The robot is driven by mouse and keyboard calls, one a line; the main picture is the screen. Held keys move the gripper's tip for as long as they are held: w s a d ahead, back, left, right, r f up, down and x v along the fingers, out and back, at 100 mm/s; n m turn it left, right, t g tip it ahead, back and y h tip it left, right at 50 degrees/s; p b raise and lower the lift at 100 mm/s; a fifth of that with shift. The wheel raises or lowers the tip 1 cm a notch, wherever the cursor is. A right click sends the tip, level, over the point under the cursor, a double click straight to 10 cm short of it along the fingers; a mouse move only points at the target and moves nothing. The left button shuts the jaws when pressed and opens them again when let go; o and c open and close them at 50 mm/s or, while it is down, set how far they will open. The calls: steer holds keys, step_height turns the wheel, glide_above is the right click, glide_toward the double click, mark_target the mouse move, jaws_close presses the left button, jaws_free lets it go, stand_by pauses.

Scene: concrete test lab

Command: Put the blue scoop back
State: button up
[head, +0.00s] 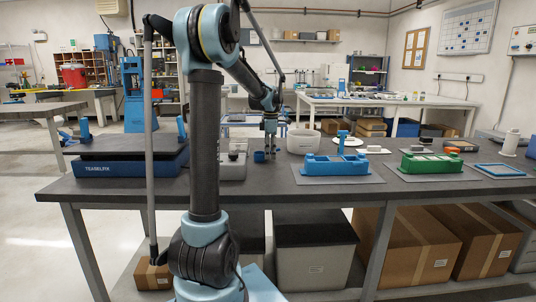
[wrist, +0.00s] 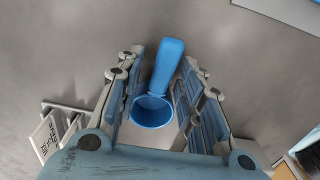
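The blue scoop (wrist: 152,112) is between the two fingers of my gripper (wrist: 162,58) in the wrist view. Its round cup opens toward the camera and its broad handle (wrist: 168,62) points up in the picture. The fingers stand apart on either side, with a gap at the left; the right finger overlaps the scoop's edge, and I cannot tell whether it touches. In the head view my gripper (head: 270,151) points down over the table, and the scoop's blue cup (head: 259,156) shows just left of the fingertips, low over or on the tabletop.
A grey device (head: 232,168) and blue platform (head: 130,160) stand left of the gripper. Further right are a blue fixture (head: 338,166) on a grey mat, a green fixture (head: 431,164) and a blue tray (head: 499,170).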

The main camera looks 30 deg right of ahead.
step_height(320, 180, up, 12)
stand_by(0.6)
stand_by(0.4)
